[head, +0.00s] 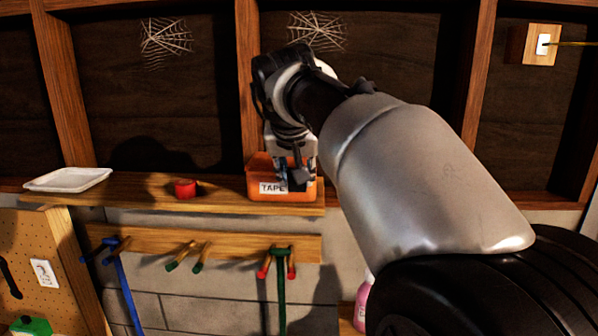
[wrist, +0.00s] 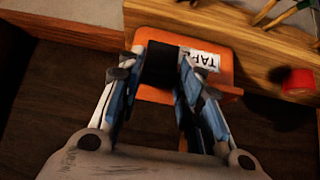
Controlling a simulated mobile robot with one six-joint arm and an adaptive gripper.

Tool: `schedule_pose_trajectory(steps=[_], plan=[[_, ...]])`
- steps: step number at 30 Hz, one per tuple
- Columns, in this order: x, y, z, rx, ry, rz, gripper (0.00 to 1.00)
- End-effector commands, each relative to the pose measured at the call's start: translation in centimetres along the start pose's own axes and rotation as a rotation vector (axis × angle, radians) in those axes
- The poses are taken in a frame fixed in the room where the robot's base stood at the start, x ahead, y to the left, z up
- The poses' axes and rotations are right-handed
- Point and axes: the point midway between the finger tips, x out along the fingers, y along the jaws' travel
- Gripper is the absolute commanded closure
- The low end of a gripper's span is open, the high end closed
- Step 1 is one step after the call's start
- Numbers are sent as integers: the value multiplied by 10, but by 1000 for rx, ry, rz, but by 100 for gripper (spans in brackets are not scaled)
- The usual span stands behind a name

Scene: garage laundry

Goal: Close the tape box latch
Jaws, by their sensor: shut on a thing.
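The orange tape box (head: 310,193) sits on the wooden shelf, with a white TAPE label (head: 270,187) on its front. It also shows in the wrist view (wrist: 208,36). A black latch (wrist: 160,66) is at the box front beside the label. My gripper (head: 291,174) reaches down to the box front from above. In the wrist view its blue-padded fingers (wrist: 163,62) are on either side of the black latch, shut on it. My fingers hide part of the latch and label, so I cannot tell how the latch sits.
On the shelf (head: 140,197), a red round item (head: 185,188) and a white tray (head: 68,180) stand left of the box. Pegs below hold blue (head: 127,290) and green (head: 281,295) handled things. A wall switch (head: 543,44) is at upper right.

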Motion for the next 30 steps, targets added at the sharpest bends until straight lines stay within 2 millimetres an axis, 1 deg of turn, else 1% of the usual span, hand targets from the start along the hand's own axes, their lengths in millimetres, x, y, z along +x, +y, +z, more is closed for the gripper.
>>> schedule_pose_trajectory(steps=[12,13,21,30], plan=[[0,0,0,1,-6,0,91],[0,0,0,1,-6,0,66],[0,0,0,1,-6,0,48],[0,0,0,1,-5,-1,47]])
